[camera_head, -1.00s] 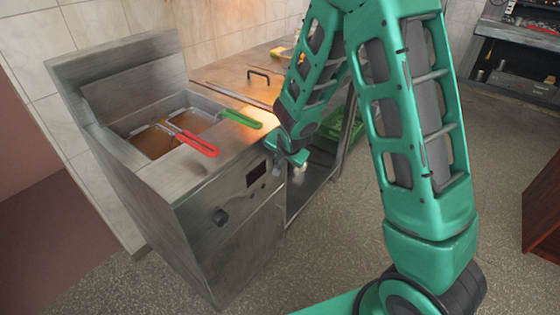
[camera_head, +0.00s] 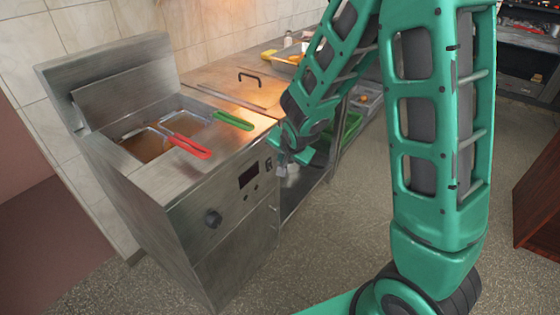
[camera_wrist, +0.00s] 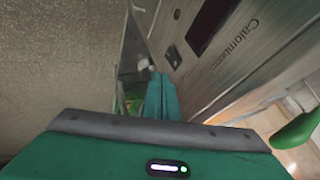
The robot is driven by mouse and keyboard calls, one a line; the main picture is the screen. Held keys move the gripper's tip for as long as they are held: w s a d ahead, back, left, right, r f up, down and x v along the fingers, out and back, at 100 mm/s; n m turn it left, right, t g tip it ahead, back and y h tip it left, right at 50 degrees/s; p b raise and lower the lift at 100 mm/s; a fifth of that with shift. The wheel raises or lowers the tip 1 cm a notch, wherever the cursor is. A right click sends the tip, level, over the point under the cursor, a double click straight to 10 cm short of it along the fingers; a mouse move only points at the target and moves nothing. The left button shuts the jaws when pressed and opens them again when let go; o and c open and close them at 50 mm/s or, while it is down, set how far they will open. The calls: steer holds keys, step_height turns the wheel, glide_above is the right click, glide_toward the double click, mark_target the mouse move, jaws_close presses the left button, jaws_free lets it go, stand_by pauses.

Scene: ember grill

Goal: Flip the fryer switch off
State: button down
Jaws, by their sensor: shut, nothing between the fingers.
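The steel fryer (camera_head: 190,185) stands at left in the head view, with a dark display (camera_head: 249,175) and a round black knob (camera_head: 213,218) on its front panel. In the wrist view my green fingers (camera_wrist: 160,94) point along the panel, below the switch.
The floor (camera_head: 350,225) in front is clear.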

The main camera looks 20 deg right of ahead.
steer(key=shift+w+a+r+v, duration=0.1)
steer(key=shift+v, duration=0.9)
steer(key=shift+w+a+r+v, duration=0.1)
steer(key=shift+w+v, duration=0.05)
steer(key=shift+v, duration=0.8)
steer(key=shift+w+a+r+v, duration=0.1)
steer(key=shift+v, duration=0.9)
steer(key=shift+d, duration=0.1)
